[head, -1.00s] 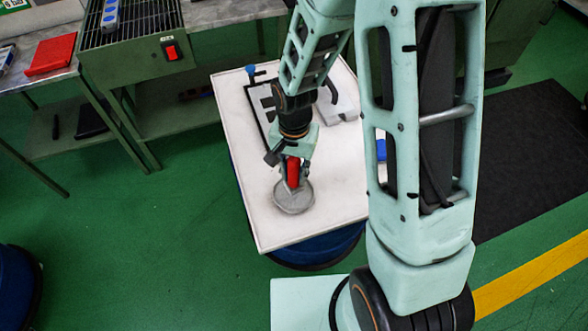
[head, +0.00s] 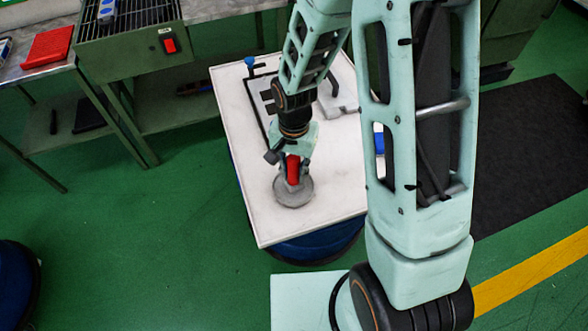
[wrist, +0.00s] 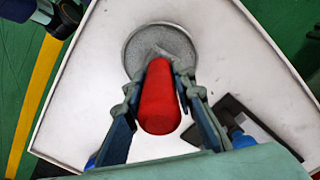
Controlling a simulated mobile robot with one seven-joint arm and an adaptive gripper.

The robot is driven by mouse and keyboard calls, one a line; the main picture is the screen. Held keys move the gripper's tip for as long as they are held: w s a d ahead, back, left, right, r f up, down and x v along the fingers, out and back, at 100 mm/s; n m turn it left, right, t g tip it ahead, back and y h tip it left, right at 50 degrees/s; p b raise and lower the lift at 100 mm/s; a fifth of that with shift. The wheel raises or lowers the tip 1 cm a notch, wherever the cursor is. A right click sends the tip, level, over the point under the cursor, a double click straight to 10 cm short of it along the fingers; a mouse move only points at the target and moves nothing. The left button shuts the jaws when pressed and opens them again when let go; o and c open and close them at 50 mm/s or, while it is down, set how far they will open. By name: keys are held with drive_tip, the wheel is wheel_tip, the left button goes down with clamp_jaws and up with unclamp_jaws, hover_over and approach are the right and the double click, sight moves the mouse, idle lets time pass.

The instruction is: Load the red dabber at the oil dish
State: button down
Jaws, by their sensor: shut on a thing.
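The red dabber (head: 292,170) is held between the fingers of my gripper (head: 292,177), which is shut on it. It also shows in the wrist view (wrist: 160,100), with its far end toward the dish. The oil dish (head: 293,194) is a round grey shallow dish near the front edge of the white table; in the wrist view the dish (wrist: 178,42) lies just beyond the dabber. The dabber's lower end is over the dish. I cannot tell whether it touches the dish's surface.
The white table top (head: 330,190) is clear around the dish. Behind my gripper are a black holder with a blue knob (head: 249,61), a grey block (head: 343,100) and a blue item (head: 379,140). A green bench with a grille (head: 125,40) stands at back left.

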sight(294, 158)
drive_tip(key=shift+s+f+b, duration=0.1)
drive_tip(key=shift+f+b, duration=0.5)
idle(1.6)
drive_tip(key=shift+r, duration=0.1)
drive_tip(key=shift+r+p, duration=2.45)
drive_tip(key=shift+r, duration=1.05)
